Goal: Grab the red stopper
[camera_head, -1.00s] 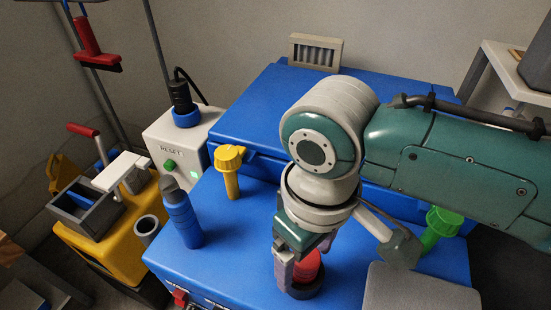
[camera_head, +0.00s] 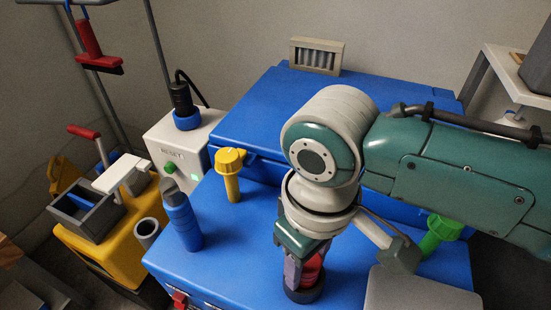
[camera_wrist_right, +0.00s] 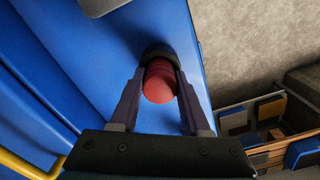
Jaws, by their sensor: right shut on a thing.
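The red stopper (camera_head: 313,268) stands at the front of the blue box top (camera_head: 250,262), with a dark round base (camera_head: 306,295) under it. In the right wrist view the stopper (camera_wrist_right: 159,84) sits between my two fingers, its dark base (camera_wrist_right: 157,52) just beyond their tips. My right gripper (camera_wrist_right: 158,72) is shut on the stopper. In the head view my right gripper (camera_head: 303,268) points down and hides part of the stopper. My left gripper is not in view.
A blue bottle (camera_head: 181,220) and a yellow stopper (camera_head: 230,172) stand left of my right arm. A green stopper (camera_head: 440,232) is to the right, partly behind my arm. A white reset box (camera_head: 168,148) stands at the left.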

